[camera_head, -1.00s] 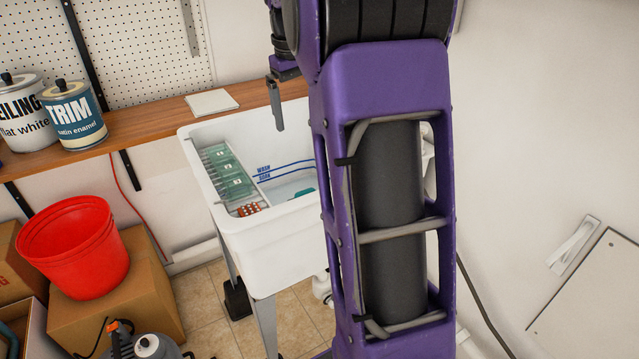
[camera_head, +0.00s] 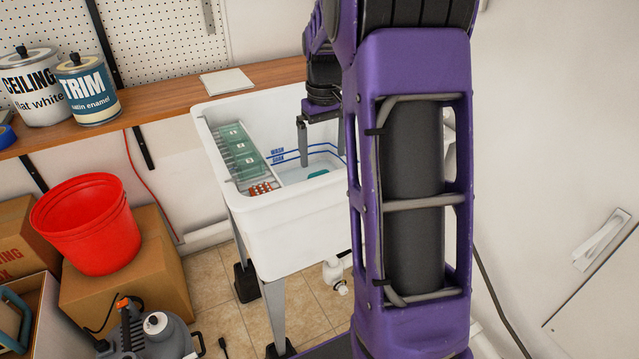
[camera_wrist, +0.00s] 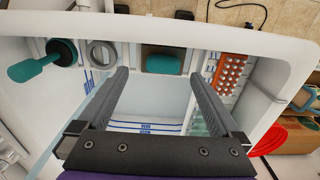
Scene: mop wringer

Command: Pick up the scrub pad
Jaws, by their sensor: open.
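The scrub pad is a small teal block with a tan band, lying in the white sink basin. In the wrist view the scrub pad (camera_wrist: 164,65) shows between and beyond my fingertips. In the head view only a teal bit of the scrub pad (camera_head: 317,173) shows near the basin's front, partly hidden by the wall. My gripper (camera_wrist: 158,76) is open and empty, its two fingers spread wider than the pad and apart from it. In the head view my gripper (camera_head: 322,155) hangs inside the sink (camera_head: 290,222), partly hidden by my arm.
A rack with green packs (camera_head: 240,150) and an orange holed item (camera_head: 263,188) line the sink's left side. The wrist view shows a grey ring (camera_wrist: 102,54) and a teal-handled tool (camera_wrist: 38,67) beside the pad. A red bucket (camera_head: 88,228) stands on a box outside.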

